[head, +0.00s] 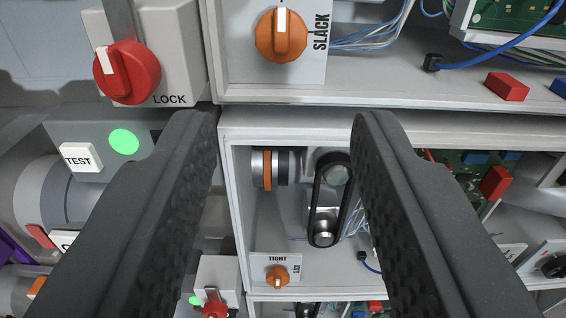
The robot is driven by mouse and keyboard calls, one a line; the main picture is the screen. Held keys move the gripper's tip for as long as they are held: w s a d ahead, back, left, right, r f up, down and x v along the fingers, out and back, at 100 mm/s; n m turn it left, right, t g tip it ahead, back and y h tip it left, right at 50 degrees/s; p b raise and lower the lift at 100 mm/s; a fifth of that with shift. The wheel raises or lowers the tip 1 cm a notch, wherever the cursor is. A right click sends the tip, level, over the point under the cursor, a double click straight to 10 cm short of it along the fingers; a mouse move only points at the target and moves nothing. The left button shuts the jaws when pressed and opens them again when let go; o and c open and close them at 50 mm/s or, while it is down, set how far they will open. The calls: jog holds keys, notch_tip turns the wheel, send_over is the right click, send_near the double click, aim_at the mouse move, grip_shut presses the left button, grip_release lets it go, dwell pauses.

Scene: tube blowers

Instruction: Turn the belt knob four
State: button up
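My gripper (286,122) is open and empty, its two dark textured fingers wide apart on the left and right. A large orange knob (281,38) with a white pointer faces me at the top, above the fingertips. The pointer points up, and SLACK is printed to its right. A smaller orange knob (277,277) sits lower, between the fingers in the picture, on a plate marked TIGHT above it. A black belt (316,205) runs around two pulleys in the bay between the fingers. I see no number on either knob.
A red LOCK knob (127,72) is at upper left, and a smaller red knob (214,305) is at the bottom. A white TEST button (80,157) sits beside a lit green lamp (124,142). Bay walls and a shelf edge (400,122) stand out; wires and red blocks are at right.

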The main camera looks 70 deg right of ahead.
jog(key=shift+v, duration=1.25)
